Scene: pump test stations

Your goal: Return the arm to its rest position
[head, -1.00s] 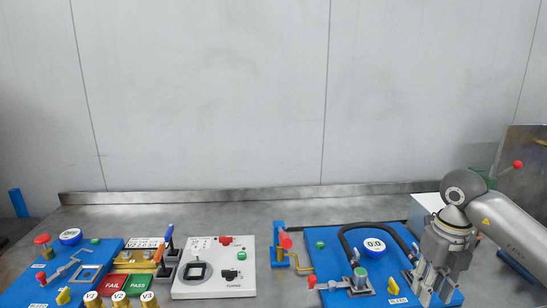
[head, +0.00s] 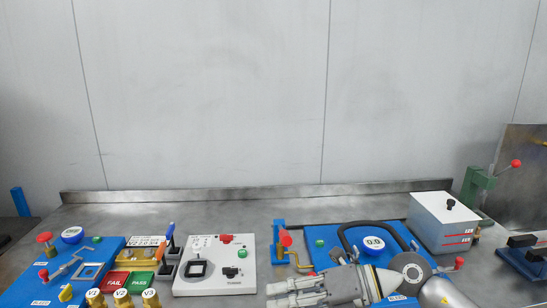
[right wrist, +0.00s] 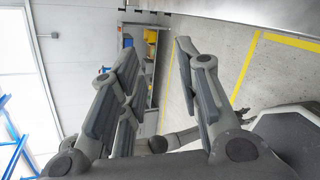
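My right gripper (head: 280,292) lies low over the front of the right blue station (head: 318,236), its fingers pointing left in the head view. Its wrist and forearm come in from the lower right and hide part of that station. In the right wrist view the gripper (right wrist: 160,75) has its fingers spread apart, with nothing between them. My left gripper is not in view.
The right station carries a round gauge reading 0.0 (head: 374,243) and a black hose. A white box (head: 444,222) stands behind the arm. A white panel (head: 228,282) and another blue station (head: 24,291) stand left. The bench behind them is clear.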

